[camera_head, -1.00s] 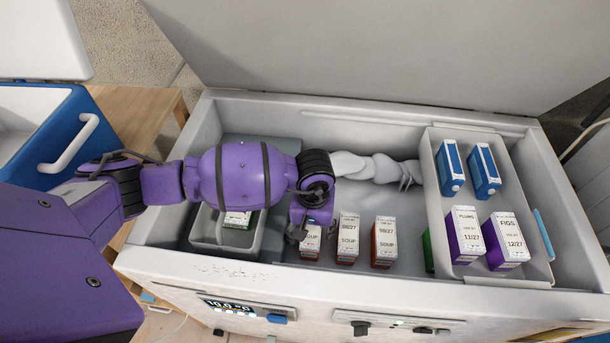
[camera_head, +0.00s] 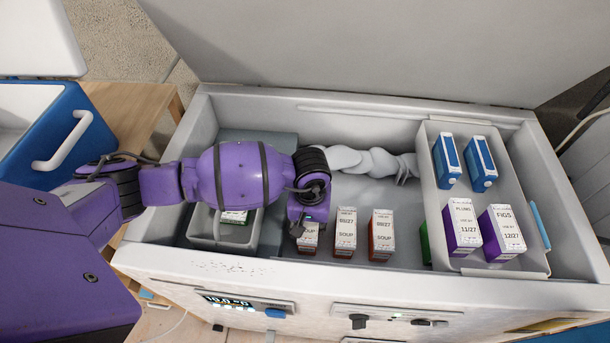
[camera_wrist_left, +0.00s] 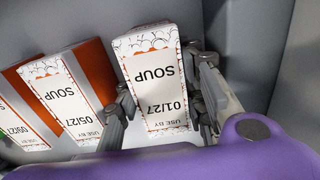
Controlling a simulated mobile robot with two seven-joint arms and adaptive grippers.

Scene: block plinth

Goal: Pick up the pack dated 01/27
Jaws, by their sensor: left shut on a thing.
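The SOUP pack dated 01/27 (camera_wrist_left: 155,85) has a white printed label face with orange edging. In the left wrist view it stands between the two fingers of my left gripper (camera_wrist_left: 165,100), which is shut on it. In the head view the held pack (camera_head: 309,240) is at the left end of a row of SOUP packs, partly hidden by my left gripper (camera_head: 300,227). It looks level with its neighbours; I cannot tell whether it is off the floor. My right gripper is not in view.
Two more SOUP packs (camera_head: 345,232) (camera_head: 381,233) stand to the right; the nearer reads 05/27 in the wrist view. A grey bin (camera_head: 213,236) is on the left. A raised tray (camera_head: 432,160) on the right holds blue, PLUMS and FIGS packs.

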